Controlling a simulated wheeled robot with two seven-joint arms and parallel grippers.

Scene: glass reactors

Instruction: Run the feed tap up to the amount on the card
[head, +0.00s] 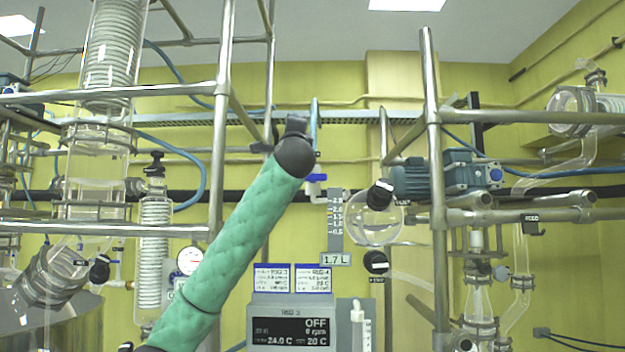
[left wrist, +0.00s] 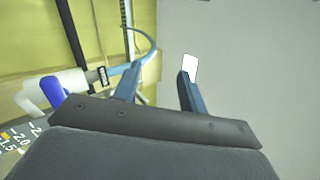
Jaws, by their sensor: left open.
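The feed tap (head: 316,178) has a blue lever and a pale body, above the graduated scale (head: 335,215). The card (head: 336,259) below the scale reads 1.7 L. Right of the scale is a round glass vessel (head: 376,222); I cannot make out a liquid level in it. My left arm reaches up to just above and left of the tap. My left gripper (left wrist: 158,70) is open and empty, pointing up toward the ceiling. The tap's blue lever (left wrist: 56,92) lies left of the fingers in the left wrist view, apart from them. My right gripper is not in view.
A display box (head: 290,325) reading OFF stands below the tap. Steel frame posts (head: 432,170) and rails surround the area. A blue motor (head: 445,175) sits at the right. Glass columns (head: 155,240) stand at the left.

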